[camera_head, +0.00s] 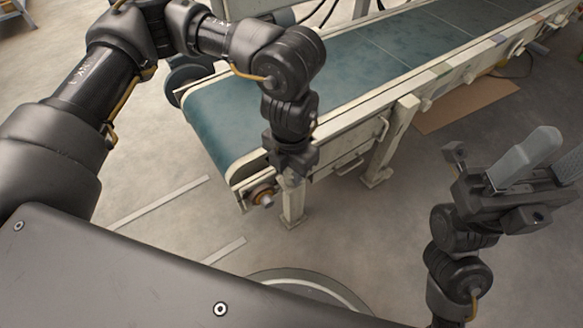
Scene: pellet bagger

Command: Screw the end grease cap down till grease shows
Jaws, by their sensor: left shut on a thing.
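My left gripper (289,178) points down at the near end of the conveyor's side frame, beside the end roller. It is shut on a small part there, which I take to be the end grease cap; the fingers hide nearly all of it. No grease can be made out. A brass-coloured round shaft end (262,196) shows just left of and below the fingers. My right gripper (553,163) is at the right, away from the conveyor, with its light grey fingers apart and nothing seen between them.
The conveyor (225,121) with its blue-green belt runs to the upper right. Several round fittings line its side rail. A pale support leg (391,142) and a side handle stand right of my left gripper. A cardboard sheet (468,106) lies on the floor.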

